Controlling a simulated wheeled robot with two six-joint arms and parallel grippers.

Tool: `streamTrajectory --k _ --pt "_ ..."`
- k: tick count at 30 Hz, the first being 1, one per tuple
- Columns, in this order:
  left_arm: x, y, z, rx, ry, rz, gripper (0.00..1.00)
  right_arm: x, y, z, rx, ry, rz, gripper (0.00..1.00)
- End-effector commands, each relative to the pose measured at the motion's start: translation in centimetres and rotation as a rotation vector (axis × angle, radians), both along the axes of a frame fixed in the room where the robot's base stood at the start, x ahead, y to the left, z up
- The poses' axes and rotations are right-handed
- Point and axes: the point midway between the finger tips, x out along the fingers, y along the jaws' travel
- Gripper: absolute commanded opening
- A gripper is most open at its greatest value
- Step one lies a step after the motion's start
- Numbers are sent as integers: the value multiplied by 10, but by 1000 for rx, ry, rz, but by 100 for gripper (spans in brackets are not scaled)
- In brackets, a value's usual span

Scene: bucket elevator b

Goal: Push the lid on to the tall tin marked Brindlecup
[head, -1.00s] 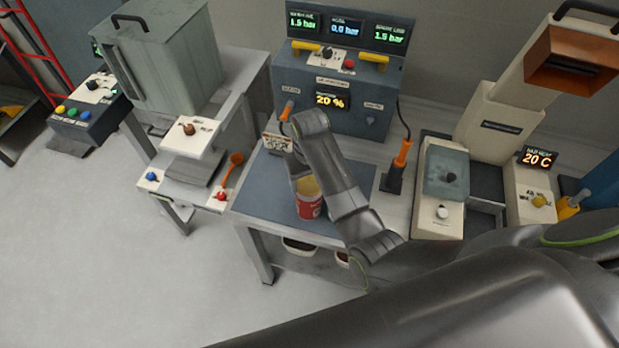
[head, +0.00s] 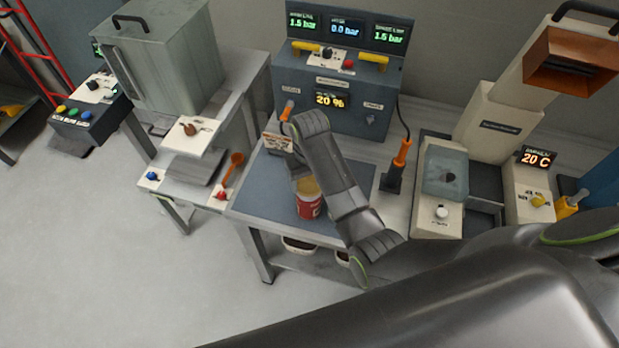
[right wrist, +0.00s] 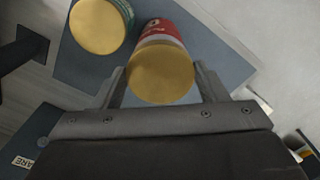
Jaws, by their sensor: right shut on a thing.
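A red tin with a white band (head: 309,208) stands on the blue-grey mat of the middle bench, and it also shows in the right wrist view (right wrist: 158,30). A gold lid (right wrist: 161,74) is over its top; I cannot tell whether it is fully seated. My right gripper (right wrist: 161,66) points down with a finger on each side of the lid and is shut on it. In the head view my right arm partly hides the tin and lid. A green tin with a gold top (right wrist: 100,27) stands beside it. The name Brindlecup is not readable. My left gripper is not in view.
A control panel (head: 335,95) with gauges stands behind the bench. An orange-handled tool (head: 402,153) is to its right, before a cream machine (head: 440,190). A grey cabinet (head: 160,65) and low trays stand left. Open floor lies at front left.

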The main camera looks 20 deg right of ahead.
Motion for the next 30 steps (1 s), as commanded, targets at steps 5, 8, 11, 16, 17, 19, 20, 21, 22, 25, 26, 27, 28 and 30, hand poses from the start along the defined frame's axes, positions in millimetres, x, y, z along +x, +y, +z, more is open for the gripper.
streamTrajectory --k 5,8,11,16,17,19,20,21,22,25,26,27,28,30 --pt "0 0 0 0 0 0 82 0 0 0 0 0 0 42" --pt "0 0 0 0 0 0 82 0 0 0 0 0 0 42" --pt "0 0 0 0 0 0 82 0 0 0 0 0 0 42" --pt "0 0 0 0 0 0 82 0 0 -2 0 1 0 42" --pt "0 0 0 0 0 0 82 0 0 -2 0 1 0 42" --pt "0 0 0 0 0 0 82 0 0 -3 0 1 0 42" --pt "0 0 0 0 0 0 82 0 0 -4 0 1 0 42" --pt "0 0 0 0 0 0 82 0 0 -5 0 2 0 42" --pt "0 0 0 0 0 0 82 0 0 -6 0 2 0 42" --pt "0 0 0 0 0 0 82 0 0 -7 0 2 0 42" --pt "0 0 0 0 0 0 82 0 0 -7 0 1 0 42" --pt "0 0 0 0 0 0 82 0 0 -7 0 1 0 42" --pt "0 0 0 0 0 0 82 0 0 -7 0 1 0 42" --pt "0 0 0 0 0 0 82 0 0 -7 0 1 0 42"
